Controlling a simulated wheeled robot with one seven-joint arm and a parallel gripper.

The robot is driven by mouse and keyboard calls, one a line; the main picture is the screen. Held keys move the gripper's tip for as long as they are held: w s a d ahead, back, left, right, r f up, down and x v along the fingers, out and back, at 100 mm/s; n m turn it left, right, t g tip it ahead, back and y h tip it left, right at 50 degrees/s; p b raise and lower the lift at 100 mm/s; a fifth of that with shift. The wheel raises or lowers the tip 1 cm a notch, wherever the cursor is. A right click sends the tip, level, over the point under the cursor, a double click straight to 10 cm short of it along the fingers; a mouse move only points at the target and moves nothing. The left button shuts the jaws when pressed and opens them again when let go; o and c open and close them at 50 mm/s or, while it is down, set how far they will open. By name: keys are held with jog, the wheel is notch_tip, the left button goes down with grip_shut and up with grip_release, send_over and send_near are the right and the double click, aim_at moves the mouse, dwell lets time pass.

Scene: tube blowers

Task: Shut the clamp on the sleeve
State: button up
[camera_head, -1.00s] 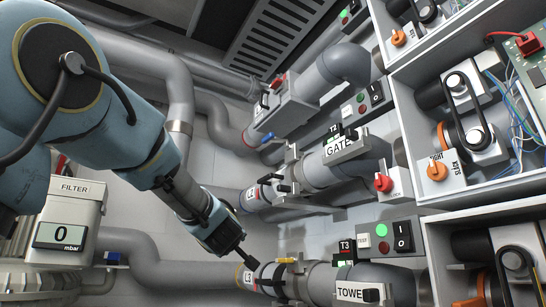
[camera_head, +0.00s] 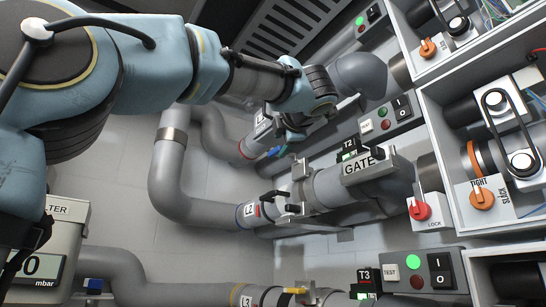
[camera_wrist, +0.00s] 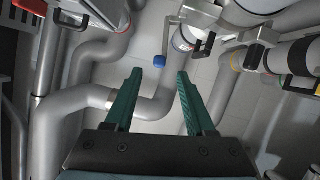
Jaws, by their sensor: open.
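My gripper (camera_wrist: 160,72) has two green fingers spread apart, with nothing between them in the wrist view. In the head view its fingers are mostly hidden behind my wrist, near the L1 pipe. The L2 sleeve (camera_head: 250,213) carries a grey clamp with black handles (camera_head: 277,196). The L3 sleeve (camera_head: 242,297) sits at the bottom edge, with a yellow-marked clamp (camera_head: 297,291) beside it. The L1 sleeve (camera_head: 262,124) is partly covered by my arm. In the wrist view a black clamp handle (camera_wrist: 205,45) stands right of the fingertips. I cannot tell which clamp is open.
Grey pipes (camera_head: 172,170) curve at left. Control boxes with buttons (camera_head: 415,272) and a red lock knob (camera_head: 419,210) stand at right, beside open blower cabinets (camera_head: 478,160). A filter unit (camera_head: 65,225) is at lower left. Pale floor lies between pipes.

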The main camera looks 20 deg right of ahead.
aim_at(273, 156)
jog(key=p+x, duration=0.3)
jog(key=x, duration=0.5)
jog(key=shift+w+r, duration=0.2)
jog(key=shift+w, duration=0.2)
jog(key=shift+p+x, duration=0.4)
jog(key=shift+x, duration=0.35)
jog(key=shift+f, duration=0.1)
grip_shut()
